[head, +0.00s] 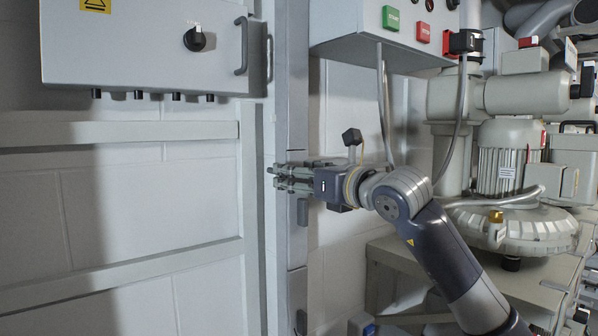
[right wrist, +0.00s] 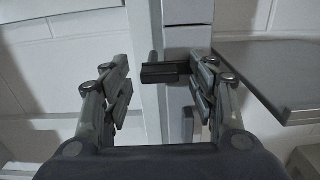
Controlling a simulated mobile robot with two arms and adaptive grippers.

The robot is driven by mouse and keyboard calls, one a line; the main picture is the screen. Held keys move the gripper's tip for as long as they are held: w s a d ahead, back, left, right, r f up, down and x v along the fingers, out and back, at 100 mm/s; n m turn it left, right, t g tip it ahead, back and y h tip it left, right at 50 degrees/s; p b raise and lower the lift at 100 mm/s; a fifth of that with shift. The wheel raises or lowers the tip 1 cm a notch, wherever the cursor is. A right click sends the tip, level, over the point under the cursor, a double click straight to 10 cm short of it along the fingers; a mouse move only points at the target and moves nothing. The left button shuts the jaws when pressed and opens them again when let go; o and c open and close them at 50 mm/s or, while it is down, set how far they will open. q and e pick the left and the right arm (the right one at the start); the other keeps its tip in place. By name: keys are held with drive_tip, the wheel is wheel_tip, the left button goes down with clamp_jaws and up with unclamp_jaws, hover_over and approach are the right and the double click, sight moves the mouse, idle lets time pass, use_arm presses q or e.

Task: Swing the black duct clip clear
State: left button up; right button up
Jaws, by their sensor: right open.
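My right gripper (head: 280,178) reaches in from the right in the head view, with its fingertips at the front of the grey vertical duct (head: 292,95). In the right wrist view the gripper (right wrist: 164,76) is open, with its two fingers apart. A black clip (right wrist: 163,72) juts out from the duct between the fingers. Its right end is close to the right finger; I cannot tell whether they touch. A clear gap lies between the clip and the left finger. In the head view the gripper hides this clip. My left gripper is not in view.
A dark grey piece (head: 302,211) sits on the duct below the gripper. A grey cabinet (head: 145,45) with a handle hangs at upper left, and a control box (head: 375,30) with buttons and hanging cables at upper right. A blower (head: 500,160) stands right.

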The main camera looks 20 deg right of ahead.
drive_tip(key=shift+c, duration=0.3)
drive_tip(key=c, duration=1)
drive_tip(key=n+b, duration=0.1)
drive_tip(key=n, duration=0.5)
drive_tip(key=n+b, duration=0.2)
drive_tip(key=n, duration=0.4)
drive_tip(key=a+r+n+b, duration=0.1)
drive_tip(key=n, duration=0.4)
drive_tip(key=shift+s+n+b, duration=0.2)
drive_tip(key=shift+n+b, duration=0.15)
drive_tip(key=shift+n, duration=0.05)
drive_tip(key=shift+f, duration=0.1)
drive_tip(key=o, duration=1.1)
drive_tip(key=shift+c, duration=0.2)
